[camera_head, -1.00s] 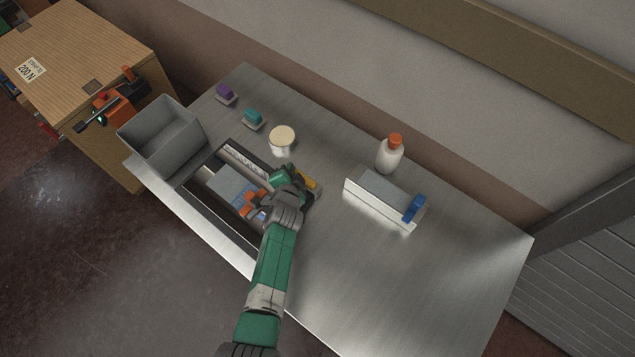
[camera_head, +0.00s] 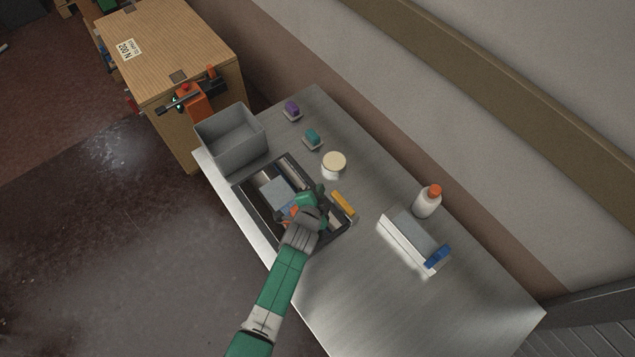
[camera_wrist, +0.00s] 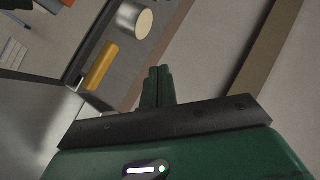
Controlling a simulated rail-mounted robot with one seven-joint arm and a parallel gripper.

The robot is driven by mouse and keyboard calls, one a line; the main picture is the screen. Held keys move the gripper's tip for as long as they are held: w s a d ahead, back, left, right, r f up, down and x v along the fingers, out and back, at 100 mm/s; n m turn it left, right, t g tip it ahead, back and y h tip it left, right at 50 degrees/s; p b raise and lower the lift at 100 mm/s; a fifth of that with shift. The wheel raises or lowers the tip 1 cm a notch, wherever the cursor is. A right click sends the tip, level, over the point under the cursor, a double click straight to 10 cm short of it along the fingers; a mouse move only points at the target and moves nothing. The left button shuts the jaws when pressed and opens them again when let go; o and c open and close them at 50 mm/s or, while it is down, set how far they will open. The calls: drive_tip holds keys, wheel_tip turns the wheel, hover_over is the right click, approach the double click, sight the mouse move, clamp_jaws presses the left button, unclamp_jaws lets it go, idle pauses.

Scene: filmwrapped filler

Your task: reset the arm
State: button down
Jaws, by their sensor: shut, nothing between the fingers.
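My gripper (camera_head: 318,190) is at the end of my green and grey arm, over the right part of a dark tray (camera_head: 244,190) on the metal table in the head view. In the wrist view its green fingers (camera_wrist: 158,72) are together with nothing between them. The tray holds a grey-blue block (camera_head: 276,191) and other items, partly hidden by my arm. A yellow block (camera_head: 343,203) lies just right of the gripper; it also shows in the wrist view (camera_wrist: 102,66).
A grey bin (camera_head: 230,140) stands at the table's far left. The table's near right is clear.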

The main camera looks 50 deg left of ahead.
drive_tip(key=shift+s+r, duration=0.45)
idle(0.3)
